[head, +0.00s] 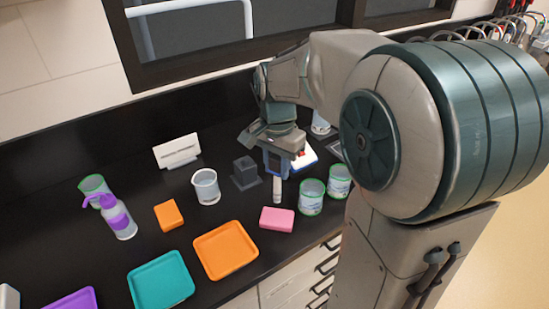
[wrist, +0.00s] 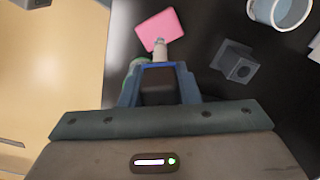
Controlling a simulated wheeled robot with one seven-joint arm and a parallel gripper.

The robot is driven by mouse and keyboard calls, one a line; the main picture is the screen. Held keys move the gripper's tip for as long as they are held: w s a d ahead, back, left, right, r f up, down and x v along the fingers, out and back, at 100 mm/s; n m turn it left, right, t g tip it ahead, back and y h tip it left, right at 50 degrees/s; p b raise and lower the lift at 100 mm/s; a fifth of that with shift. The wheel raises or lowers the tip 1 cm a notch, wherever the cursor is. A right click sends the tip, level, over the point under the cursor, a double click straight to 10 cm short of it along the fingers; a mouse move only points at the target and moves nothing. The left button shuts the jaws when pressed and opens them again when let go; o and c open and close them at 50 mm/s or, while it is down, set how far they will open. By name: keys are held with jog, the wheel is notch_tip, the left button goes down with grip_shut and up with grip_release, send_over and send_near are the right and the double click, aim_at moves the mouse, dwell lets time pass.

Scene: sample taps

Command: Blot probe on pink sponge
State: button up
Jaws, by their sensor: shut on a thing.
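My gripper (head: 277,168) is shut on the probe (head: 277,189), a pale grey cylinder that points down from the fingers. The pink sponge (head: 277,219) lies flat on the black counter, just in front of the probe's lower end. In the wrist view, the probe (wrist: 160,50) sticks out beyond my gripper (wrist: 158,70), and its tip overlaps the near edge of the pink sponge (wrist: 160,25). I cannot tell whether the tip touches it. The probe's upper part is hidden between the fingers.
A dark grey holed block (head: 245,174) and a white beaker (head: 205,186) stand left of the probe. Two green-rimmed jars (head: 312,197) (head: 339,181) stand right of the sponge. An orange sponge (head: 168,215), orange tray (head: 226,250) and teal tray (head: 160,281) lie left.

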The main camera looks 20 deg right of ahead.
jog(key=shift+f+b, duration=2.05)
jog(key=shift+f, duration=0.75)
jog(key=shift+s+f+b, duration=0.1)
jog(key=shift+f+b, duration=0.25)
jog(key=shift+f, duration=0.2)
jog(key=shift+r, duration=0.1)
